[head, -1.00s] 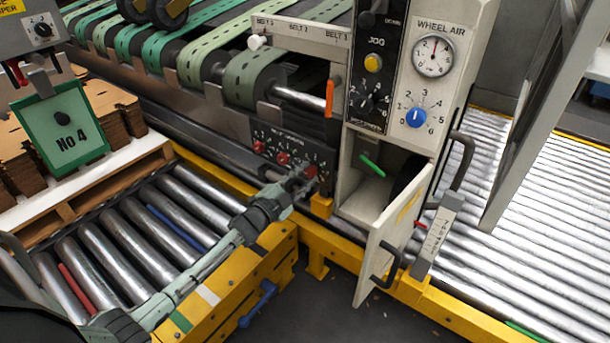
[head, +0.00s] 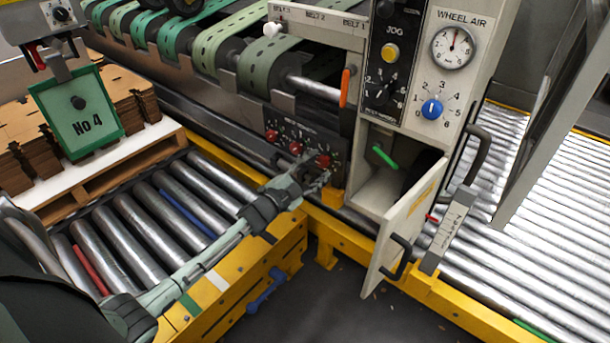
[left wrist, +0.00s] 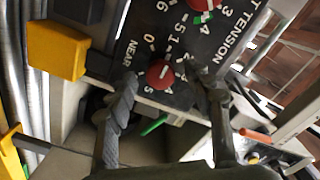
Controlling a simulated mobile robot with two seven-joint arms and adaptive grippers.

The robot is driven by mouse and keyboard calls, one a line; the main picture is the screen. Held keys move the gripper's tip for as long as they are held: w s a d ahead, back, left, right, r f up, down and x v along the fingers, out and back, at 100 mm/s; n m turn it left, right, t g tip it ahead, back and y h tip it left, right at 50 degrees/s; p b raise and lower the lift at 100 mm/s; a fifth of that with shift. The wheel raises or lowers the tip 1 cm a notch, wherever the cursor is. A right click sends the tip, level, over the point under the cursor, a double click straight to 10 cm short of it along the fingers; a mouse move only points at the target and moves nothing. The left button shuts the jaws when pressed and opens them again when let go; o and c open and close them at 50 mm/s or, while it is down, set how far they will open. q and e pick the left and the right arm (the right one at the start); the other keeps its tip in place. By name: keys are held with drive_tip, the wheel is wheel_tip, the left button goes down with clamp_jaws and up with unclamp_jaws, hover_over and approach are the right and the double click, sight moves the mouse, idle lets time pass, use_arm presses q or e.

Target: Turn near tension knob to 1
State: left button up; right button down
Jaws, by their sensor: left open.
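The near tension knob (head: 323,160) is the red knob at the right end of a row on a black panel. In the left wrist view it is the red knob (left wrist: 160,74) beside the word NEAR, with a white mark toward its upper right side. The exact number the mark meets is hard to read. My left gripper (head: 316,180) is just in front of and below this knob. In the left wrist view its two open fingers (left wrist: 165,78) show on either side of the knob, apparently clear of it. My right gripper is not in view.
Two more red knobs (head: 297,148) sit left along the panel. An open cabinet door (head: 400,235) stands right of my arm. A yellow block (left wrist: 56,50) projects beside the panel. A yellow-railed roller conveyor (head: 190,235) lies below my left arm.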

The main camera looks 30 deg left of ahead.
use_arm(q)
drive_tip(key=s+a, duration=0.1)
drive_tip(key=s, duration=1)
drive_tip(key=shift+a, duration=0.3)
drive_tip(key=shift+s, duration=0.1)
drive_tip(key=s+d+f+n+g+y, duration=0.1)
drive_tip(key=s+f+n+g+y, duration=0.1)
drive_tip(key=s+f+n+g, duration=0.35)
drive_tip(key=s+d+f+n+g+y, duration=0.1)
drive_tip(key=s+f+n+g+y, duration=0.15)
drive_tip(key=f, duration=0.55)
drive_tip(key=s+d+f+n+g, duration=0.1)
drive_tip(key=s+d+f+g, duration=0.2)
drive_tip(key=s, duration=0.5)
drive_tip(key=s+d+f+n+g, duration=0.1)
drive_tip(key=s+d+f+g, duration=0.2)
drive_tip(key=s, duration=0.5)
drive_tip(key=shift+d+g+h, duration=0.35)
drive_tip(key=shift+g, duration=0.05)
drive_tip(key=shift+s, duration=0.1)
